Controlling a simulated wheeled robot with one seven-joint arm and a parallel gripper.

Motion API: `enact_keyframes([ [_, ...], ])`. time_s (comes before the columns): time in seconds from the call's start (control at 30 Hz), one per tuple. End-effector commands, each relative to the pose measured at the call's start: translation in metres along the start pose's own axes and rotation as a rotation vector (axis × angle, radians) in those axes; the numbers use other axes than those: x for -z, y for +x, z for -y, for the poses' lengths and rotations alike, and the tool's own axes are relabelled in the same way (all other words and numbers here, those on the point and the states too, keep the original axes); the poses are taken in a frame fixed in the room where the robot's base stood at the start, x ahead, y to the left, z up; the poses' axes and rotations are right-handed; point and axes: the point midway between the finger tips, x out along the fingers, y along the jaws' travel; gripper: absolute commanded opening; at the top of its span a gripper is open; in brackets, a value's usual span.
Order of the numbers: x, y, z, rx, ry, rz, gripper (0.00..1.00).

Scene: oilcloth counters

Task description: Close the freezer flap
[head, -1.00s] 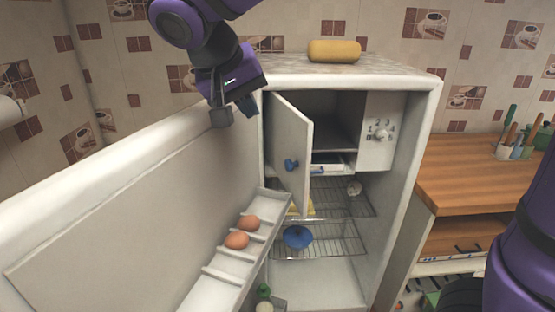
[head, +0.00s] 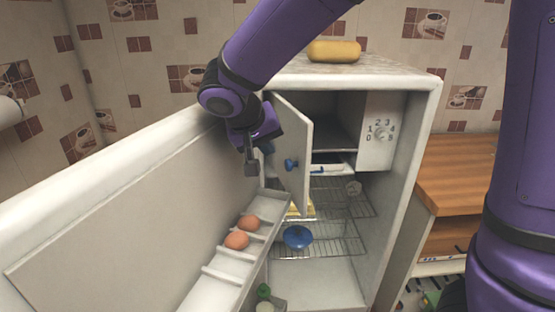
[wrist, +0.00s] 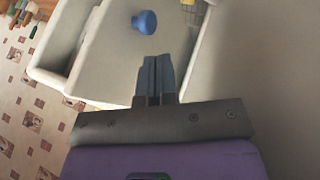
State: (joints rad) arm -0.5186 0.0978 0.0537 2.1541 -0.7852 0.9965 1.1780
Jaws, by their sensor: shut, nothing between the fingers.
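The freezer flap (head: 293,148) is a small white door with a blue knob (head: 291,164), inside the top of the open fridge. It stands swung open toward me, and the dark freezer compartment (head: 335,112) shows behind it on the right. My gripper (head: 251,168) is shut and empty, just left of the flap, between it and the open fridge door. In the wrist view the shut fingers (wrist: 155,75) point toward the flap (wrist: 115,50), with its blue knob (wrist: 144,22) beyond the tips. I cannot tell whether they touch the flap.
The large fridge door (head: 120,210) stands open at left, with eggs (head: 237,240) on its shelf. A blue bowl (head: 298,237) sits on a wire rack below. A yellow object (head: 334,51) lies on the fridge top. A wooden counter (head: 455,180) is at right.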

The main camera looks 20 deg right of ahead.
Motion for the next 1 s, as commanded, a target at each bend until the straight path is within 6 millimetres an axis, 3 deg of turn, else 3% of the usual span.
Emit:
enact_keyframes([
  [0.2,-0.001,0.039,-0.001,-0.002,0.000,0.004,0.00],
  [0.4,0.000,0.060,0.000,-0.001,0.001,0.001,0.00],
  [1.0,-0.001,0.067,0.000,0.004,-0.006,-0.003,0.00],
])
